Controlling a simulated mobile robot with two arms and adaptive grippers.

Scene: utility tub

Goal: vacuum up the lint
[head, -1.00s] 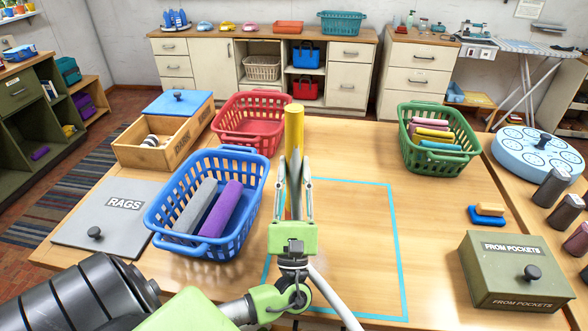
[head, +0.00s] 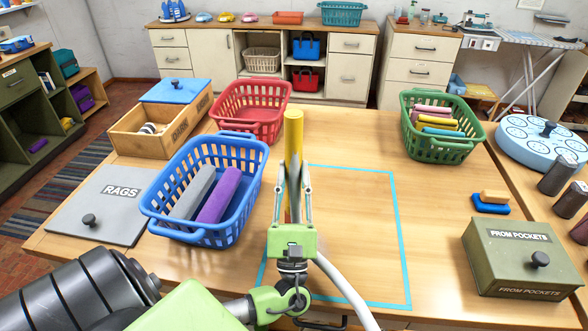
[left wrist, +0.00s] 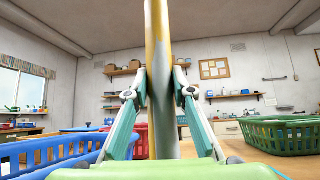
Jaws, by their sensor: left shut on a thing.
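My left gripper (head: 293,192) is shut on an upright wand with a yellow top (head: 293,135) and a greyer lower part. It holds the wand over the wooden table, near the left edge of a blue taped outline (head: 397,225). The left wrist view shows both fingers closed on the wand (left wrist: 157,60), which rises out of the top of that view. A pale hose (head: 345,290) runs from behind the gripper to the bottom edge. The wand's lower end is hidden by the gripper. I can make out no lint. My right gripper is not in view.
A blue basket (head: 152,207) with rolled cloths stands close left of the gripper, a red basket (head: 250,88) behind it. A green basket (head: 445,148) is at the back right. A "FROM POCKETS" box (head: 510,270) is front right. The taped area looks bare.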

